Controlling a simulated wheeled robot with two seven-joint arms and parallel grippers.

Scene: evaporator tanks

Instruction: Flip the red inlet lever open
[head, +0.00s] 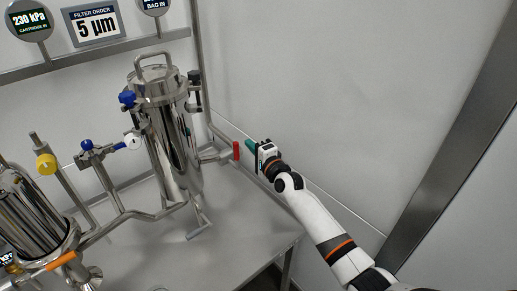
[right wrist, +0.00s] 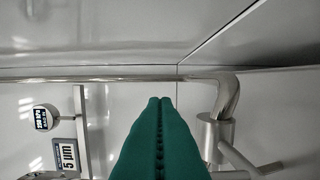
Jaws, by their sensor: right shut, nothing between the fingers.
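The red inlet lever (head: 236,150) shows in the head view on the pipe at the right of the tall steel tank (head: 172,130). It stands about upright. My right gripper (head: 249,144), with teal fingers, is just right of the lever, with a small gap between them in the picture. Its fingers are shut with nothing between them, as the right wrist view (right wrist: 160,98) also shows. I cannot make out the red lever in that wrist view. My left gripper is not in view.
Blue-handled (head: 87,145), yellow-handled (head: 46,164) and orange-handled (head: 60,261) fittings stand to the left. A horizontal steel pipe (right wrist: 110,80) with an elbow (right wrist: 229,95) lies beyond my fingers in the wrist view. The grey table (head: 245,235) is clear at front right.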

